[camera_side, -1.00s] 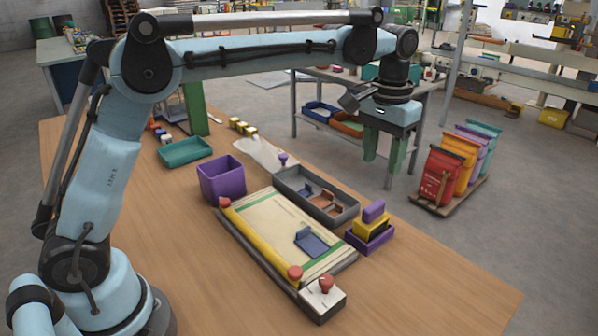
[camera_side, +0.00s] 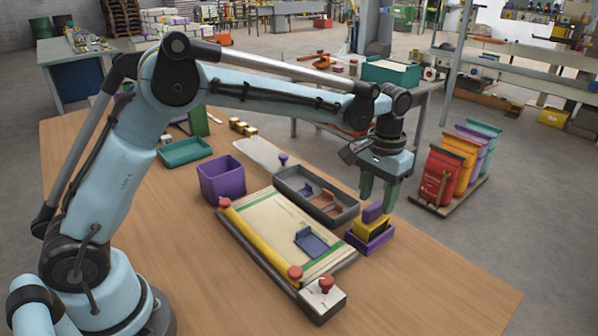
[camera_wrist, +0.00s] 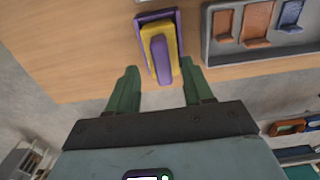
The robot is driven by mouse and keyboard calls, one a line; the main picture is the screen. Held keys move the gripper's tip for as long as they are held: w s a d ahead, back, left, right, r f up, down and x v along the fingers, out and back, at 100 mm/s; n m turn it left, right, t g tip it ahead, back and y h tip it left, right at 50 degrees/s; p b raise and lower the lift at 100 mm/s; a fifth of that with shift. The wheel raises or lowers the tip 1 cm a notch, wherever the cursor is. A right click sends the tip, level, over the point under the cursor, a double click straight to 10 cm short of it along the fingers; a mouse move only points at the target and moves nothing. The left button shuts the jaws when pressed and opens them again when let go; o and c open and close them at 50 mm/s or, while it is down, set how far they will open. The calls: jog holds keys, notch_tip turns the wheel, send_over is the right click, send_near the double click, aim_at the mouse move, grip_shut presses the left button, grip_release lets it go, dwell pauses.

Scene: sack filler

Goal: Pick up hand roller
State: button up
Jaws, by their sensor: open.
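The piece that looks like the hand roller has a yellow body (camera_side: 371,227) and a purple handle (camera_side: 371,212). It sits in a small purple tray (camera_side: 371,244) near the right edge of the wooden table. In the wrist view the purple handle (camera_wrist: 160,59) shows between the fingertips, with the yellow body (camera_wrist: 148,37) around it. My gripper (camera_side: 378,197) is open and points down just above the handle, its green fingers apart. I cannot tell whether a finger touches the handle. The open gripper (camera_wrist: 159,67) is empty in the wrist view.
A printing board (camera_side: 262,222) with a yellow bar and red knobs lies left of the tray. A grey tray (camera_side: 345,215) with small blue and brown pieces stands behind it. A purple bin (camera_side: 221,181) stands further left. The table front right is clear.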

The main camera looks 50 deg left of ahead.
aim_at(375, 205)
jog(key=shift+a+f, duration=0.15)
jog(key=shift+f, duration=1.4)
jog(key=c, duration=0.9)
grip_shut()
jog(key=shift+r, duration=0.1)
